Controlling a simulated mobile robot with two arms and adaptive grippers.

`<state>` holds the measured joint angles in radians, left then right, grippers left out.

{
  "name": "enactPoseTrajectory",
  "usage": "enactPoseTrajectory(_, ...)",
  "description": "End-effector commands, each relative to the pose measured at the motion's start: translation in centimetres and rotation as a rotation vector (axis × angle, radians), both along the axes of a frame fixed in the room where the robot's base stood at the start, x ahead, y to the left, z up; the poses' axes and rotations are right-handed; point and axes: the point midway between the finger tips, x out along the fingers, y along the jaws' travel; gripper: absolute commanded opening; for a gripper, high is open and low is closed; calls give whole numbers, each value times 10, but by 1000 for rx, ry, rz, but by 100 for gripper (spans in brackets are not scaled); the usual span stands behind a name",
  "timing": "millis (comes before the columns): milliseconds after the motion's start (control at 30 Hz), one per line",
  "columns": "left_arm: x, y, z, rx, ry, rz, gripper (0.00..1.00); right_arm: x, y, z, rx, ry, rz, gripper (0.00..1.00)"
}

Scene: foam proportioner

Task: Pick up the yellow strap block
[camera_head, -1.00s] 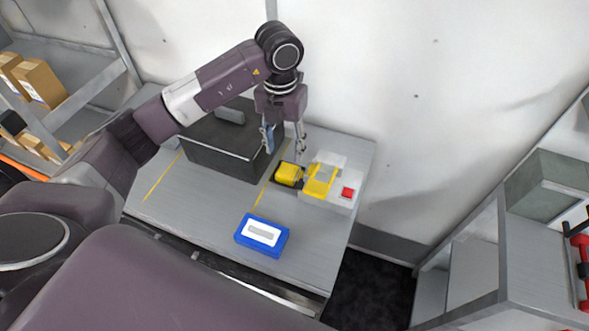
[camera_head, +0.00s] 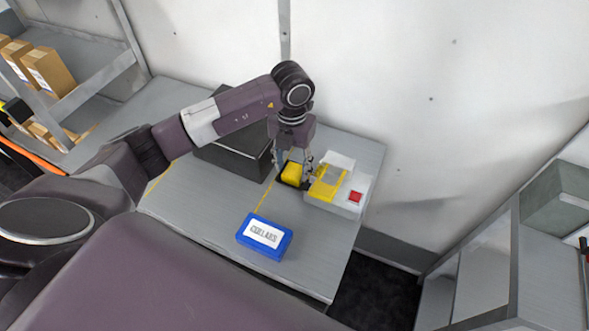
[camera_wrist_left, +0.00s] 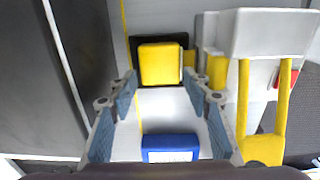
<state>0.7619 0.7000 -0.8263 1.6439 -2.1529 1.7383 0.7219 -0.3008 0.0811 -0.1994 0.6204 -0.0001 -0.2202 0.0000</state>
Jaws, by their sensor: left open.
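The yellow strap block (camera_head: 293,171) sits on a black base on the grey table, left of a white device. It also shows in the left wrist view (camera_wrist_left: 160,64), ahead of the fingertips. My left gripper (camera_head: 293,174) points down over the block, its fingers to either side in the head view. In the left wrist view the gripper (camera_wrist_left: 165,84) is open and empty, with blue-grey finger pads apart. Whether the fingers touch the block cannot be told. My right gripper is not in view.
The white device (camera_head: 349,200) with a yellow bracket (camera_head: 327,186) and red button (camera_head: 355,197) stands close to the right. A dark box (camera_head: 232,158) is close behind left. A blue labelled box (camera_head: 264,237) lies nearer the front. Bare table (camera_head: 200,205) lies at left.

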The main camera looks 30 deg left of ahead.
Motion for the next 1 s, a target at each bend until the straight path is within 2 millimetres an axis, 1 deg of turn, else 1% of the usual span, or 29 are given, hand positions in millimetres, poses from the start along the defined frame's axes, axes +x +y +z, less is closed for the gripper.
enactPoseTrajectory(33,-1,0,-5,0,3,1,45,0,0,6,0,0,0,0)
enactPoseTrajectory(100,0,-1,-13,-1,2,1,45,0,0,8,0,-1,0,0)
enactPoseTrajectory(200,0,0,-20,0,-1,0,45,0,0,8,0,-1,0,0)
enactPoseTrajectory(400,1,0,-21,0,-2,-1,45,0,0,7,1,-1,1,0)
enactPoseTrajectory(433,1,0,-21,0,-2,-1,44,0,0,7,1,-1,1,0)
enactPoseTrajectory(467,1,0,-21,0,-2,-1,40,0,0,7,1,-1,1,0)
enactPoseTrajectory(700,1,0,-21,-1,-2,0,14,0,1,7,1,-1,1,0)
enactPoseTrajectory(1000,1,0,-19,-1,-4,0,13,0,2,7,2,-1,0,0)
